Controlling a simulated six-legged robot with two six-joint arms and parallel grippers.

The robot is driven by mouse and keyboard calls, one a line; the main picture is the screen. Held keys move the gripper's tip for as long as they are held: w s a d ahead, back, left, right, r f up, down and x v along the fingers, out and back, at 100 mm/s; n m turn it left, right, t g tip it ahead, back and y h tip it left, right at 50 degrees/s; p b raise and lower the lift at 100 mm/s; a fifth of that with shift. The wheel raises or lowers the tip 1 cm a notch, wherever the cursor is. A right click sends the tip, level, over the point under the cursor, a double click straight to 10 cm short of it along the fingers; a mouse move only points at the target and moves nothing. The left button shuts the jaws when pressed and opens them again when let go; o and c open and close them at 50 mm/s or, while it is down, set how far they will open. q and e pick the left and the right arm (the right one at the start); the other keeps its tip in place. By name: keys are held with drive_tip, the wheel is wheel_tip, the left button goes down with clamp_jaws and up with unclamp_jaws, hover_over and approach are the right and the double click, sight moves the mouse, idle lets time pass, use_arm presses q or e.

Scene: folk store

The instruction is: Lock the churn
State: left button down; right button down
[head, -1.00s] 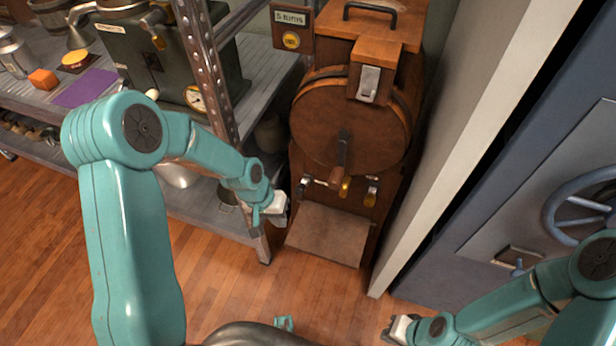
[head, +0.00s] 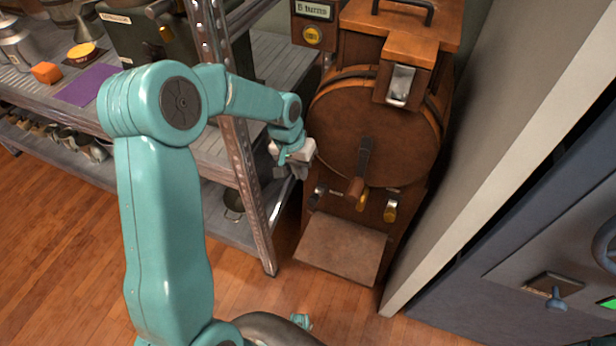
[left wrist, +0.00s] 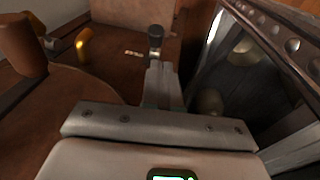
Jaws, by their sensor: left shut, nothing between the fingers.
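The churn (head: 340,125) is a wooden drum in a cabinet, with a crank handle (head: 362,180) on its front face. A metal latch plate (head: 400,84) sits on the top hatch. Below the drum are a dark-tipped lever (head: 316,196) at left and a brass knob (head: 390,211) at right. My left gripper (head: 302,168) is shut and empty at the drum's lower left, above the dark-tipped lever. In the left wrist view, the dark-tipped lever (left wrist: 155,38) appears just past my left fingertips (left wrist: 160,75); contact cannot be told. My right gripper is out of view.
A metal shelf (head: 275,75) stands close left of the churn, its post (head: 232,130) beside my left arm. A white panel edge (head: 490,150) and a blue safe (head: 500,275) are at the right. A wooden step (head: 340,247) juts out below the churn.

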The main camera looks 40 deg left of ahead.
sight(316, 196)
use_arm(q)
wheel_tip(316, 196, down, 9)
drive_tip(key=w+d+b, duration=0.1)
drive_tip(key=shift+r, duration=0.15)
drive_tip(key=shift+d+b, duration=0.1)
drive_tip(key=shift+b, duration=0.2)
